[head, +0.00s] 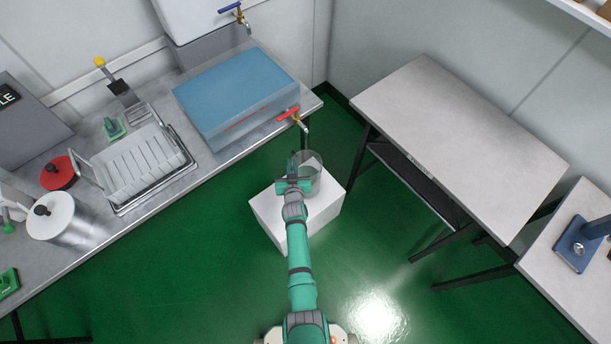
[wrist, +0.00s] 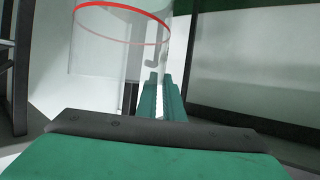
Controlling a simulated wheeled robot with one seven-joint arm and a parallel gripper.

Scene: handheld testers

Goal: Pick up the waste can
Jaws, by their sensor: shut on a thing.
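The waste can is a clear, see-through cylinder (head: 313,164) at the middle of the head view, over a white block. In the wrist view the can (wrist: 105,45) shows a red band around its rim. My gripper (head: 298,172) reaches it from the near left side. Its green fingers (wrist: 161,90) are shut on the can's wall, at the right part of the can in the wrist view. I cannot tell whether the can's base rests on the block or is lifted.
The white block (head: 270,215) stands on the green floor. A bench (head: 205,165) at left holds a blue-topped box (head: 235,88), a dish rack (head: 140,165) and a pot (head: 60,220). A red-handled tap (head: 290,114) is close behind the gripper. A grey table (head: 460,130) stands at right.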

